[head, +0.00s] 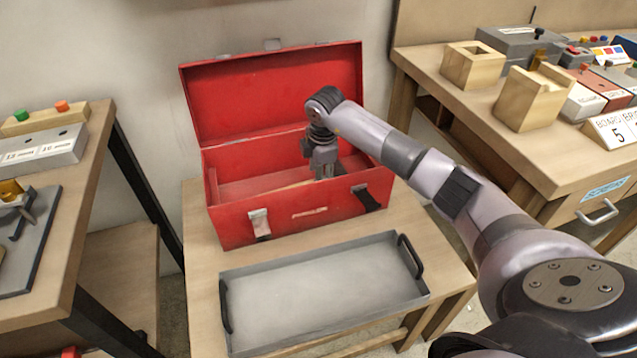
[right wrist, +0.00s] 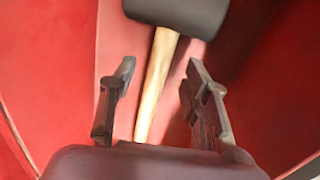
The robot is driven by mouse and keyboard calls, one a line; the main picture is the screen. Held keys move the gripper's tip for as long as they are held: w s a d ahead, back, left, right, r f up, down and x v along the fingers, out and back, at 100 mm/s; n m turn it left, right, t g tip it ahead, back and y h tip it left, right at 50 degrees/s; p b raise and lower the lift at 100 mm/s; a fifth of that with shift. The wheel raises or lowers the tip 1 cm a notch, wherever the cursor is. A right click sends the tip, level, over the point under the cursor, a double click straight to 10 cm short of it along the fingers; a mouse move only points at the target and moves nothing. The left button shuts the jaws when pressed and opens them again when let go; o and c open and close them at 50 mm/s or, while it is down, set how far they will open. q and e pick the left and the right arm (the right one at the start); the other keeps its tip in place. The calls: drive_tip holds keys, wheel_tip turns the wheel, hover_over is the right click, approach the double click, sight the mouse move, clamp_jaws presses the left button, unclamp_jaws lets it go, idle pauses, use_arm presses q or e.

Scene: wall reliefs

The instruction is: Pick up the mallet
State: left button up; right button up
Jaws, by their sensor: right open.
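The mallet (right wrist: 158,80) lies inside the red toolbox (head: 255,225), with a dark head at the top of the right wrist view and a pale wooden handle running down. In the head view only a bit of the pale handle (head: 297,185) shows, and the rest is hidden by the box and my gripper. My right gripper (head: 325,172) reaches down into the open toolbox. In the right wrist view its two fingers (right wrist: 160,95) are apart, one on each side of the handle, with gaps to both. My left gripper is not in view.
The toolbox lid (head: 270,95) stands open at the back. An empty grey tray (head: 320,285) with dark handles lies in front of the box. A left table (head: 85,190) and a right table (head: 570,165) with wooden blocks flank it.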

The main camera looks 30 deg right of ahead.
drive_tip(key=shift+w+d+f, duration=0.1)
drive_tip(key=shift+w+f, duration=0.05)
drive_tip(key=shift+f, duration=0.6)
drive_tip(key=shift+w+d+f, duration=0.1)
drive_tip(key=shift+w+f, duration=0.05)
drive_tip(key=shift+f, duration=0.6)
drive_tip(key=shift+c, duration=0.3)
clamp_jaws()
drive_tip(key=shift+r, duration=0.1)
